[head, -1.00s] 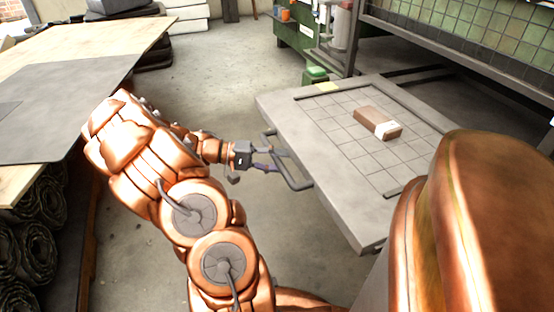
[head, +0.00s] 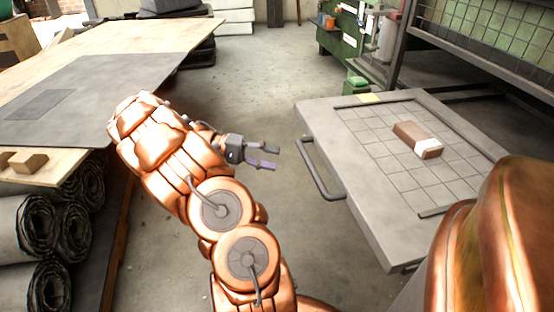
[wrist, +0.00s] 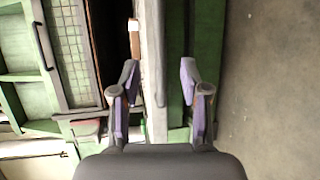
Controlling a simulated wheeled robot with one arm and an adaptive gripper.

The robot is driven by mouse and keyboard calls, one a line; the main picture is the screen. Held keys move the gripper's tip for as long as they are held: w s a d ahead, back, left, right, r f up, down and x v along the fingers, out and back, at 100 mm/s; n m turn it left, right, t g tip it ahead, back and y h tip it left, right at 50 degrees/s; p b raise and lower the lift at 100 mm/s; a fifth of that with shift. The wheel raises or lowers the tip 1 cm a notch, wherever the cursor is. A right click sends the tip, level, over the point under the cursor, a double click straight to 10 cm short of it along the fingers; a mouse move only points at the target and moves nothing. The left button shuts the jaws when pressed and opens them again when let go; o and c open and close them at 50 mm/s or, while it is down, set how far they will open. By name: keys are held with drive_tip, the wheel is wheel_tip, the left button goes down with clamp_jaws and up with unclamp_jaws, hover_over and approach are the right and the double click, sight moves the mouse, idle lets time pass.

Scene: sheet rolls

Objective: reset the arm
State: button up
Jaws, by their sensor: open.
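My copper arm reaches forward from the bottom of the head view, bent at its joints. My gripper (head: 270,156) is open and empty, in the air over the concrete floor, to the left of the handle (head: 322,172) of the grey pull-out tray (head: 375,215) and apart from it. The wrist view shows the two fingers of my gripper (wrist: 160,80) spread, with nothing between them. A brown block with a white band (head: 418,140) lies on the tray's grid; it seems to show at the top of the wrist view too.
A wooden table (head: 150,38) with a grey sheet (head: 85,95) stands at left, rolls (head: 75,230) beneath it. A small wooden block (head: 28,162) lies on its near edge. A green cabinet (head: 345,42) stands at the back. The floor (head: 255,80) between is clear.

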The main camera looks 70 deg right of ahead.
idle(0.6)
drive_tip(key=a+r+n+t+p, duration=0.2)
drive_tip(key=a+r+t+p, duration=0.1)
drive_tip(key=a+r+p, duration=0.65)
drive_tip(key=a+r+n+t+p, duration=0.3)
drive_tip(key=a+r+p, duration=0.4)
drive_tip(key=r+p, duration=0.5)
drive_tip(key=s+a+r+n+t+y+p, duration=0.1)
drive_tip(key=a+r+n+t+y+p, duration=0.1)
drive_tip(key=a+r+p, duration=0.8)
drive_tip(key=s+a+r+n+t+y+p, duration=0.1)
drive_tip(key=a+r+n+t+p, duration=0.4)
drive_tip(key=a+r+p, duration=0.5)
drive_tip(key=s+a+n, duration=0.1)
drive_tip(key=a+n, duration=0.1)
drive_tip(key=a, duration=0.3)
drive_tip(key=shift+s+r+t+y, duration=0.25)
drive_tip(key=shift+r+t+y, duration=0.05)
drive_tip(key=shift+r+y, duration=0.1)
drive_tip(key=shift+s+d, duration=0.1)
drive_tip(key=shift+d, duration=0.05)
